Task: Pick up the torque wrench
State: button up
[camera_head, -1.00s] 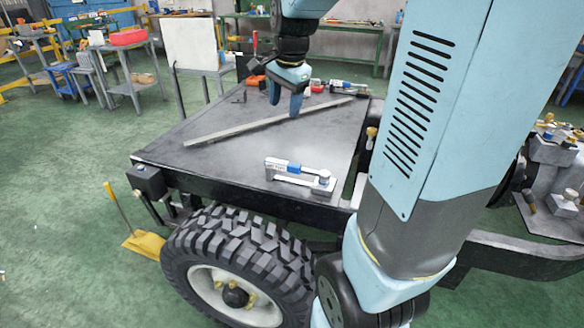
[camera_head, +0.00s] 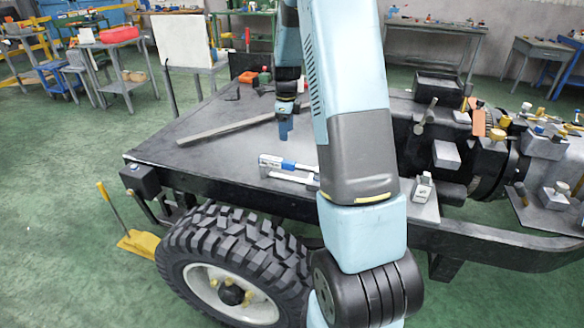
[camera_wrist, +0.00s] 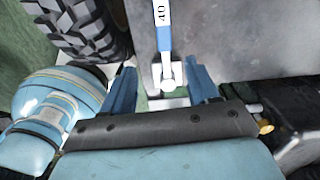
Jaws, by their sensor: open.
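The torque wrench (camera_head: 278,163), with a white and blue body, lies on the dark chassis plate (camera_head: 200,150) near its front edge. In the head view its right end is hidden behind my arm. In the wrist view the wrench (camera_wrist: 164,40) is marked "40" and runs down from the top edge, with its silver head between my fingers in the picture. A pale block (camera_wrist: 158,103) shows at the head. My gripper (camera_head: 285,130) points down, open and empty, behind the wrench in the head view. Its blue fingers flank the head in the wrist view (camera_wrist: 163,88), apart from it.
A long grey bar (camera_head: 222,131) lies across the plate behind the wrench. An orange item (camera_head: 248,77) stands at the plate's far end. A large tyre (camera_head: 235,265) is below the front edge. Clamps and metal parts (camera_head: 490,130) crowd the right side. The plate's left part is clear.

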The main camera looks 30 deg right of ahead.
aim_at(286, 161)
jog(key=shift+m, duration=0.4)
jog(key=f, duration=0.9)
jog(key=shift+w+d+f, duration=0.3)
jog(key=shift+d+f, duration=0.05)
jog(key=shift+w+a+f, duration=0.1)
jog(key=shift+f, duration=1.35)
jog(key=shift+w+a+f, duration=0.1)
jog(key=shift+f, duration=1.3)
jog(key=shift+c, duration=0.2)
grip_shut()
